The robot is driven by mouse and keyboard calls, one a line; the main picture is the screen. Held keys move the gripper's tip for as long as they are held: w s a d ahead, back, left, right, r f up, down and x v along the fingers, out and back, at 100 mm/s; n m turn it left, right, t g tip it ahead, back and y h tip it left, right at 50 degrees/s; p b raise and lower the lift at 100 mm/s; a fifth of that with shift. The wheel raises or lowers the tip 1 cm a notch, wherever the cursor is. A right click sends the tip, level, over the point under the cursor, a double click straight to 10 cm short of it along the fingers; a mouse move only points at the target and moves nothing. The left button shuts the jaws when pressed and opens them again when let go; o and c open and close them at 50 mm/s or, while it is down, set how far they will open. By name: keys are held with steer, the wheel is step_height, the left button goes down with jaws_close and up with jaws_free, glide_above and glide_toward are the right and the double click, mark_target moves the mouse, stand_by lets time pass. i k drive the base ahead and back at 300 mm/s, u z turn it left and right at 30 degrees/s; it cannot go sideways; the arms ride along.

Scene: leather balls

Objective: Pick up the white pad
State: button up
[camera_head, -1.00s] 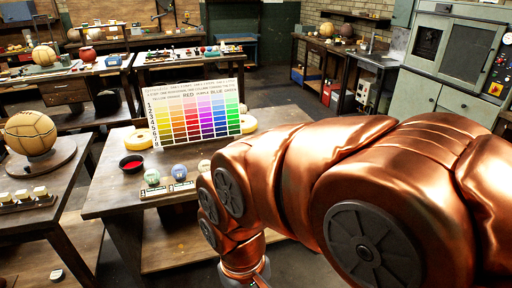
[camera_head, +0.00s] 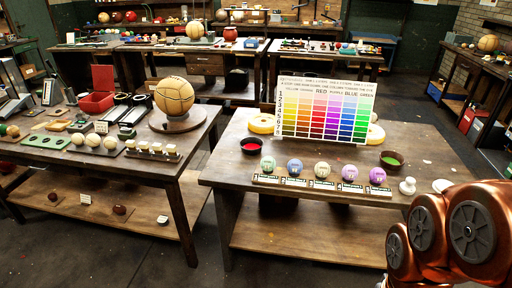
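Two small white items are at the right end of the near right table. One is a white knob-shaped piece (camera_head: 407,186) with a rounded top and wider base. The other is a flat white round piece (camera_head: 442,186) beside it, close to my arm. Either could be the white pad; I cannot tell which. My copper arm fills the lower right corner, in front of the table's right end. My gripper's fingers are below the picture's edge and do not show.
On the near right table (camera_head: 232,165) stand a colour chart (camera_head: 325,108), a row of coloured balls, a bowl of red (camera_head: 254,146) and a bowl of green (camera_head: 391,160). Another table (camera_head: 185,150) on the left bears a large leather ball (camera_head: 174,96). Dark floor separates the tables.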

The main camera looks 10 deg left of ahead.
mark_target(407, 188)
steer(key=z, duration=0.75)
steer(key=k, duration=0.2)
